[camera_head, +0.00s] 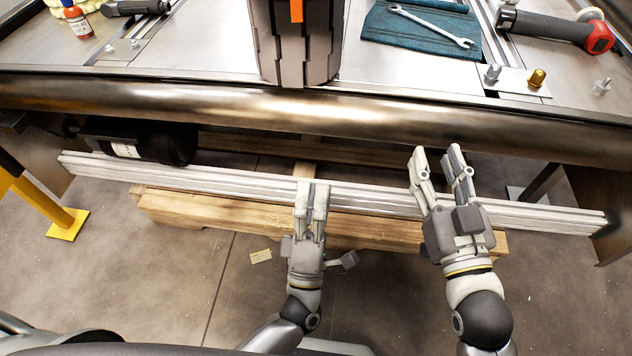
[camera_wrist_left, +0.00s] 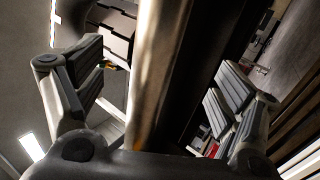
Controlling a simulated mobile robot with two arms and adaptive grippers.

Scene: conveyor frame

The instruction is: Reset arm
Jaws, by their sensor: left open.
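My left gripper (camera_head: 313,190) reaches forward in front of the conveyor frame, low in the middle of the head view. Its two fingers stand apart with nothing between them in the left wrist view (camera_wrist_left: 160,85); a shiny metal roller (camera_wrist_left: 160,60) shows beyond the gap. My right gripper (camera_head: 437,155) is further right in the head view, with its fingertips near the lower edge of the conveyor's front roller (camera_head: 300,103). Its fingers are apart and hold nothing. Whether either gripper touches the frame cannot be told.
A pale metal rail (camera_head: 110,168) and a wooden pallet (camera_head: 180,208) lie beyond and below the hands. Floor shows between the arms.

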